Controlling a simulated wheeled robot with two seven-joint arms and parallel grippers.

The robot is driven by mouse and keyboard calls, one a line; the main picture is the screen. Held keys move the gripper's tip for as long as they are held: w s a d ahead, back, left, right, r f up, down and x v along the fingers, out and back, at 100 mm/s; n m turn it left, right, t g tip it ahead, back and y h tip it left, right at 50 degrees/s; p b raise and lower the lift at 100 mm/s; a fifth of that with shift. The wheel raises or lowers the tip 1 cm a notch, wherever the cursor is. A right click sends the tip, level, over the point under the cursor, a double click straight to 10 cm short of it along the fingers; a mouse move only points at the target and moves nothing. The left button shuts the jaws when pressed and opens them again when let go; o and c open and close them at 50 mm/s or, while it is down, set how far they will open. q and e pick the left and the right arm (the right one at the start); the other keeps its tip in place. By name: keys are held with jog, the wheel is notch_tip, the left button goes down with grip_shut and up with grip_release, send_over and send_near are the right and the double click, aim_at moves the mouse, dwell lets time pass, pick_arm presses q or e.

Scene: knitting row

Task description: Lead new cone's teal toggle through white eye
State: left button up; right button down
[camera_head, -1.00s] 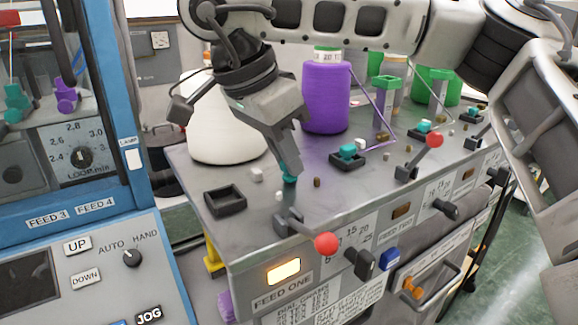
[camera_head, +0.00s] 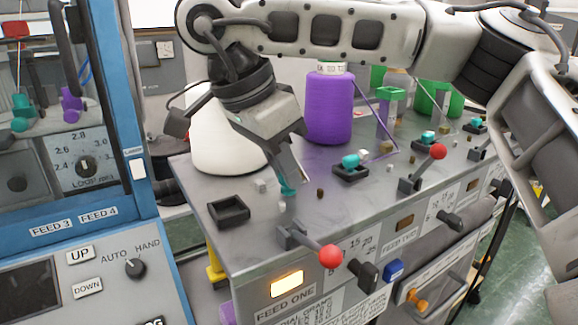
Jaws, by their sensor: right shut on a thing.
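I cannot tell whether either is the white eye. A large white cone (camera_head: 222,140) stands behind the gripper, partly hidden by it. No thread from the toggle can be made out. My left gripper is not in view.
A black square tray (camera_head: 228,211) sits left of the gripper. A red-knobbed lever (camera_head: 330,257) stands at the front edge. A purple cone (camera_head: 328,112) stands behind. Another teal piece (camera_head: 350,160) sits in a black holder to the right. The blue cabinet (camera_head: 120,180) borders the left.

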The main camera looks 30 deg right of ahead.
jog(key=shift+s+a, duration=0.2)
jog(key=shift+a, duration=2.4)
